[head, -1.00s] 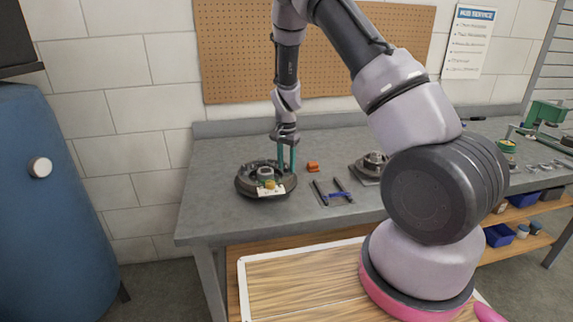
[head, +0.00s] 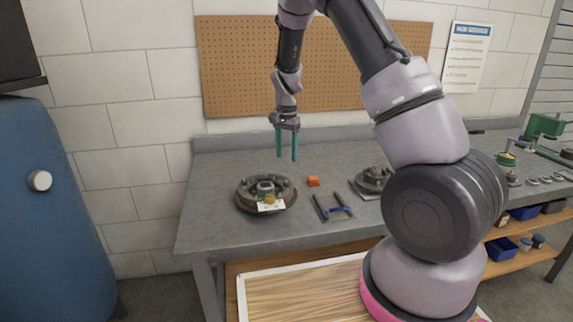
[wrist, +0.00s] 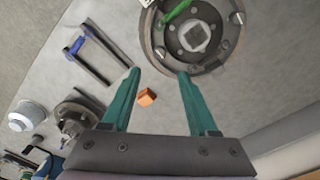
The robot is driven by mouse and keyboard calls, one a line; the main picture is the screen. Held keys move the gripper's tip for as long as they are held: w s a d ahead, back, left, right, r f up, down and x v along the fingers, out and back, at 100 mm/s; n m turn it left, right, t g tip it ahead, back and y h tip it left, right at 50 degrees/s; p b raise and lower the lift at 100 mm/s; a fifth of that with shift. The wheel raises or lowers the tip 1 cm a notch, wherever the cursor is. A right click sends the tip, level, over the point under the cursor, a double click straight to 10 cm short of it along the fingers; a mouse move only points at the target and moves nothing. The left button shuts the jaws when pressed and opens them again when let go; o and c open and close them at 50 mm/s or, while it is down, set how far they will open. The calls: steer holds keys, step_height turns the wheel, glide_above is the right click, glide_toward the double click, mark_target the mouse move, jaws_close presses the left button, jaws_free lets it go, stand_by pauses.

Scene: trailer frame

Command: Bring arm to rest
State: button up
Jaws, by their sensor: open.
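My gripper (head: 287,146) points down with two teal fingers apart and nothing between them. It hangs in the air above the back of the grey workbench (head: 225,220). The dark round brake drum assembly (head: 243,198) lies on the bench below and to the left of it, with a small pale tag on its front. In the wrist view the drum (wrist: 158,50) is beyond the fingertips (wrist: 158,73), with a green piece on it.
A second round hub part (head: 372,178) sits near my arm. A pegboard (head: 350,85) is on the wall behind. A blue cabinet (head: 50,230) stands at left.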

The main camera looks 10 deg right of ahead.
steer(key=shift+r, duration=0.4)
steer(key=s+d+r+n+t+y, duration=0.1)
steer(key=s+d+r+t, duration=0.1)
steer(key=s+r, duration=0.65)
steer(key=s+d+r+n+t+y, duration=0.15)
steer(key=s+r, duration=0.25)
steer(key=r, duration=0.9)
steer(key=s+d+r+n+t, duration=0.1)
steer(key=s+r+t, duration=0.1)
steer(key=s, duration=0.7)
steer(key=s+d+r+n+t, duration=0.1)
steer(key=s+r, duration=0.3)
steer(key=s, duration=0.4)
steer(key=shift+s+d+r+t, duration=0.2)
steer(key=shift+s+r+t, duration=0.15)
steer(key=shift+r, duration=0.05)
steer(key=shift+h, duration=0.25)
